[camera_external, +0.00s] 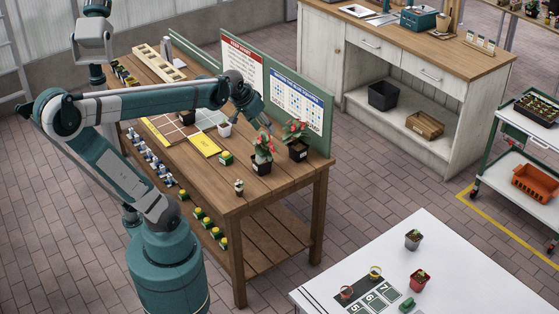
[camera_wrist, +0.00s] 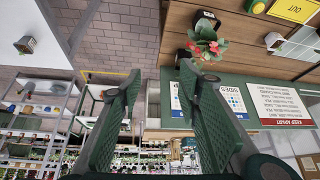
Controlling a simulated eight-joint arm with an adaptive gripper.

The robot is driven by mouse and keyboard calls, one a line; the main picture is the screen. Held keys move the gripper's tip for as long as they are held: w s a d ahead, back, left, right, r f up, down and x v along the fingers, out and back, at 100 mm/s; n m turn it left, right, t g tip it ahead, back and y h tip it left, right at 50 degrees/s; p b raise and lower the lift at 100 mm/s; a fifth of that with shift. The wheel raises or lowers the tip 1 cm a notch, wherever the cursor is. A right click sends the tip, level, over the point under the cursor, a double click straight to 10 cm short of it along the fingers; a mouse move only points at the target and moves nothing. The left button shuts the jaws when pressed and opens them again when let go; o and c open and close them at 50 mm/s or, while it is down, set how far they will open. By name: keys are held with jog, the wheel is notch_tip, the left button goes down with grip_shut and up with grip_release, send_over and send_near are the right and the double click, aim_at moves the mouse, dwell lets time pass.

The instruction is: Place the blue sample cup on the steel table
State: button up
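No single blue sample cup can be picked out for sure; a row of small blue-and-white items (camera_external: 142,153) stands along the left edge of the wooden table (camera_external: 262,190). The pale smooth-topped table (camera_external: 460,285) at the lower right may be the steel table; its material is hard to tell. My gripper (camera_external: 254,118) is over the back right of the wooden table, near the red-flowered plants. In the wrist view my gripper (camera_wrist: 158,78) is open, its two green fingers wide apart with nothing between them.
Two red-flowered potted plants (camera_external: 298,137) stand at the wooden table's right end, close to my gripper. A green board with signs (camera_external: 296,103) rises behind them. A white pot (camera_external: 224,129) stands nearby. The pale table holds small pots (camera_external: 413,239) and has clear room at its right.

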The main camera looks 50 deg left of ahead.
jog(key=w+a+n+g, duration=0.1)
jog(key=w+a, duration=0.4)
jog(key=a, duration=0.5)
jog(key=w+a+n+g+y, duration=0.1)
jog(key=w+a, duration=0.4)
jog(key=a, duration=0.6)
jog(key=w+a+n+g, duration=0.1)
jog(key=w+a, duration=0.4)
jog(key=a, duration=0.5)
jog(key=a+f+n+p, duration=0.1)
jog(key=a+f, duration=0.3)
jog(key=a, duration=0.7)
jog(key=a+f+n, duration=0.1)
jog(key=a+f, duration=0.3)
jog(key=a, duration=0.7)
jog(key=s+a+f, duration=0.5)
jog(key=a+f, duration=0.1)
jog(key=a, duration=0.4)
jog(key=s+a+f+n+g, duration=0.1)
jog(key=s+a+f, duration=0.3)
jog(key=a+f, duration=0.3)
jog(key=s+a+f+n+g, duration=0.1)
jog(key=s+a+f, duration=0.4)
jog(key=a, duration=0.9)
notch_tip(320, 180, down, 2)
jog(key=shift+s+a+f+h+p, duration=0.1)
jog(key=shift+s+a+h+p, duration=0.15)
jog(key=shift+s+h+p, duration=0.15)
